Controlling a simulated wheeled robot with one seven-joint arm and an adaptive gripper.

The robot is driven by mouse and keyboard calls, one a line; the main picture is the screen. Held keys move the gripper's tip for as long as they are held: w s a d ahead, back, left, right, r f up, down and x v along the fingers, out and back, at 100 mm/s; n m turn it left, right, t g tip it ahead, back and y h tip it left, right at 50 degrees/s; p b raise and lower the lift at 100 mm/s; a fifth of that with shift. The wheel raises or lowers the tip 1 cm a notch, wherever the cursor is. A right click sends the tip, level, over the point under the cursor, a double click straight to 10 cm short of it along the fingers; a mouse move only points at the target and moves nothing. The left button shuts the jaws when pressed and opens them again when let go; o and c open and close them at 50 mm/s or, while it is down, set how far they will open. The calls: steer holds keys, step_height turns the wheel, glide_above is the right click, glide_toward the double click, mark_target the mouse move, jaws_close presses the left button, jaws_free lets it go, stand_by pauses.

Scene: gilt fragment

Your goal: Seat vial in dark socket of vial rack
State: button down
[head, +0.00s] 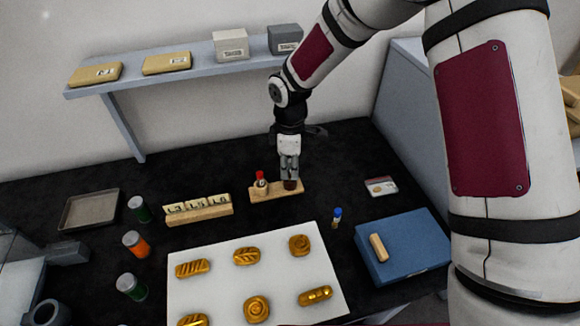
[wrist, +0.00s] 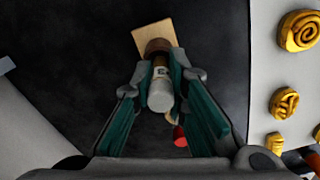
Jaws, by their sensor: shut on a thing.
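The vial (wrist: 160,97) has a pale grey cap and a lettered label. My gripper (wrist: 160,70) is shut on it, with a teal-padded finger on each side. In the head view my gripper (head: 290,172) points down over the right end of the wooden vial rack (head: 268,194). The rack's dark brown socket (head: 291,185) is right below the fingers; it also shows in the wrist view (wrist: 158,46), at the vial's far end. I cannot tell how deep the vial's lower end sits. A red-capped vial (head: 260,179) stands at the rack's left end.
A blue-capped vial (head: 337,216) stands apart on the dark table. A lettered wooden block row (head: 198,208) lies left of the rack. A white board (head: 220,280) with gold pieces lies in front. A blue box (head: 410,247) and a card (head: 381,186) are to the right.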

steer(key=shift+f, duration=0.15)
steer(key=shift+f, duration=0.35)
steer(key=shift+f+b, duration=0.1)
steer(key=shift+b, duration=0.2)
steer(key=c, duration=1.6)
jaws_free()
